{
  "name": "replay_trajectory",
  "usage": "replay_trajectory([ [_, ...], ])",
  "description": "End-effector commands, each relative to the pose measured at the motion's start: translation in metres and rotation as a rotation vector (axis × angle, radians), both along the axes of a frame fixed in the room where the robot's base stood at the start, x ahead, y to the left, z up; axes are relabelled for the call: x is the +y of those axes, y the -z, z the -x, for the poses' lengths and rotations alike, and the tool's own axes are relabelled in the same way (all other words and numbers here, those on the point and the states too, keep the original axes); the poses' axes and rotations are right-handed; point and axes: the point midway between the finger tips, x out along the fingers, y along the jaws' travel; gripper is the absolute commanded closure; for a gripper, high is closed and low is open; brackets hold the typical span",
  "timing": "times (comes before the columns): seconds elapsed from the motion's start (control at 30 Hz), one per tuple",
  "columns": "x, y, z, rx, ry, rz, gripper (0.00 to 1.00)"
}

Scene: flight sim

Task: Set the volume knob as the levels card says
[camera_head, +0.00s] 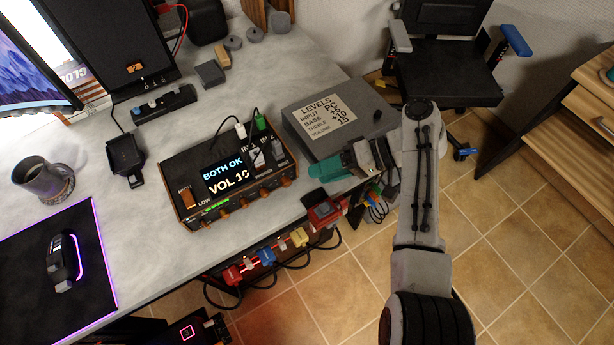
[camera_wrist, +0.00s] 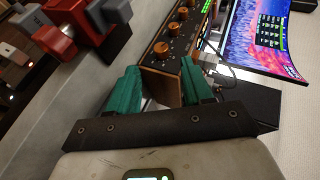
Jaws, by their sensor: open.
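The audio box (camera_head: 228,178) is black with wooden ends and stands on the desk. Its screen (camera_head: 225,175) reads "BOTH OK" and what looks like "VOL 10"; the last digit is not sharp. A row of orange knobs (camera_head: 243,204) runs along its front; which is volume cannot be read. The knobs (camera_wrist: 174,28) also show in the wrist view. The levels card (camera_head: 322,115) lists input PC, bass, treble and volume; volume appears to read 15. My gripper (camera_head: 318,170), with teal fingers, is open and empty right of the box. In the wrist view my gripper (camera_wrist: 160,84) points toward the box's wooden end.
A grey case (camera_head: 362,100) bears the card behind my gripper. A red device (camera_head: 325,212) is at the desk edge beside my gripper, with coloured plugs (camera_head: 266,257) below the edge. A mug (camera_head: 45,180) and mouse (camera_head: 64,262) are at left. Desk left of the box is partly clear.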

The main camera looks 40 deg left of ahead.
Motion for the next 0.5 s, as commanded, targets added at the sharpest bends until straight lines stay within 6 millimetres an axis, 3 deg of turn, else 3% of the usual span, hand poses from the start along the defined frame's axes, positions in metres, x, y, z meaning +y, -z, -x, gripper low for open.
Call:
replay_trajectory([
  [0.2, -0.02, -0.013, -0.018, 0.0, 0.0, 0.0, 0.5],
  [0.5, -0.025, -0.017, -0.023, 0.0, 0.0, 0.0, 0.5],
])
